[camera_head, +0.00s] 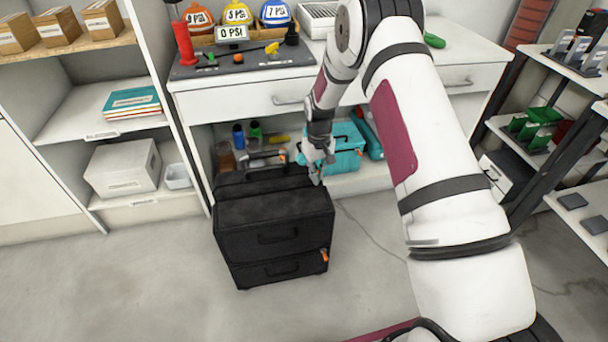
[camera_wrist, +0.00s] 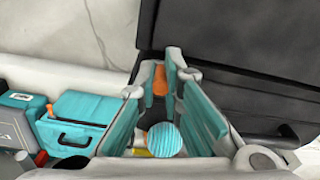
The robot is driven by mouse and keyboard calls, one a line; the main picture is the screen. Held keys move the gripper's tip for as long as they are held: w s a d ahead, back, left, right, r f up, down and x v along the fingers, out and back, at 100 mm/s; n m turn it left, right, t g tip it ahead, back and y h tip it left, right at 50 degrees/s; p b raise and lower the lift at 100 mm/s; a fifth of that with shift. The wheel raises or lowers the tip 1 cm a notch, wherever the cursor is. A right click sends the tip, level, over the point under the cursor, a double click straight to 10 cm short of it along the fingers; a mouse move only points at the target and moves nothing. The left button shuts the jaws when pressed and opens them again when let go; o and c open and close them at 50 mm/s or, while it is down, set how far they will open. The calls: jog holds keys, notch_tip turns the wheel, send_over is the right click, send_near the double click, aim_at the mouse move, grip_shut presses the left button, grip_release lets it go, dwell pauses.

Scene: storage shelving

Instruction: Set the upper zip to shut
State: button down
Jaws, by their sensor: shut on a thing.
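A black case (camera_head: 255,213) stands upright on the floor in front of the drawer unit, with handles on its front. My gripper (camera_head: 317,181) is at the case's upper right back corner. In the wrist view, my gripper (camera_wrist: 161,75) is closed on an orange zip pull (camera_wrist: 160,83), which shows between the fingertips beside the black case (camera_wrist: 225,90). The pull is hidden by the fingers in the head view. A second orange pull (camera_head: 325,255) hangs low on the case's right front edge. How far the upper zip is closed cannot be made out.
A teal bag (camera_head: 345,150) sits on the low shelf just behind my gripper; it also shows in the wrist view (camera_wrist: 75,122). A drawer unit (camera_head: 245,102) stands behind the case. Racks stand at left and right. The floor (camera_head: 130,285) in front is clear.

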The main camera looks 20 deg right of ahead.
jog(key=shift+w+d, duration=0.15)
jog(key=shift+d, duration=0.25)
jog(key=c, duration=1.7)
grip_release()
jog(key=shift+a, duration=0.1)
jog(key=shift+r, duration=0.2)
notch_tip(320, 180, up, 12)
jog(key=shift+f, duration=0.1)
